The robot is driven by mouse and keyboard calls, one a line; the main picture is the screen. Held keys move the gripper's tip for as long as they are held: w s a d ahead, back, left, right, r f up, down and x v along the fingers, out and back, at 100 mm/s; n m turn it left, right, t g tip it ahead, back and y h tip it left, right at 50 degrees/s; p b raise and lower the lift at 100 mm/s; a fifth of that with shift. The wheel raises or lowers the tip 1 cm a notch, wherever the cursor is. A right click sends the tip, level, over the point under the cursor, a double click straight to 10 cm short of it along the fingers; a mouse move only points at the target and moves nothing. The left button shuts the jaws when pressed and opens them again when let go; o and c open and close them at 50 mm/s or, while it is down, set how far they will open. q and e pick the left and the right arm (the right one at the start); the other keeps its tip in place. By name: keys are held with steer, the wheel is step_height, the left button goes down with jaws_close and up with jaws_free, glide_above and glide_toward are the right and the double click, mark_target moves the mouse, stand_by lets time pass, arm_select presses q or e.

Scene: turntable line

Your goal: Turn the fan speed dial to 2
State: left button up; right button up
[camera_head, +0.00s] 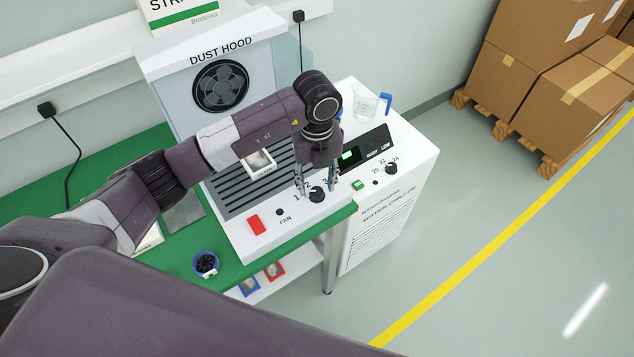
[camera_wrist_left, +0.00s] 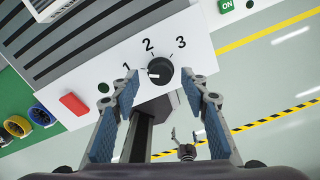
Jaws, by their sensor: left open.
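The left wrist view shows both blue-padded fingers apart. A small gripper-like shape (camera_wrist_left: 186,150), perhaps my right one, shows lower down there; its jaws are unclear.
A red button (camera_head: 257,224) is left of the dial. The water chiller (camera_head: 385,195) to the right has another black knob (camera_head: 391,168) and a green button (camera_head: 358,184). A clear beaker (camera_head: 364,105) stands behind. A blue-rimmed round part (camera_head: 205,263) lies on the green bench (camera_head: 285,255).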

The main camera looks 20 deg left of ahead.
arm_select(q)
steer(key=shift+f, duration=0.9)
jaws_close()
steer(key=shift+f+m+b, duration=0.1)
steer(key=shift+m+b, duration=0.8)
steer(key=shift+b, duration=0.05)
steer(key=m+b, duration=0.7)
steer(key=shift+f+b, duration=0.1)
steer(key=shift+b, duration=0.3)
steer(key=shift+r+m+b, duration=0.25)
steer(key=shift+m+b, duration=1.35)
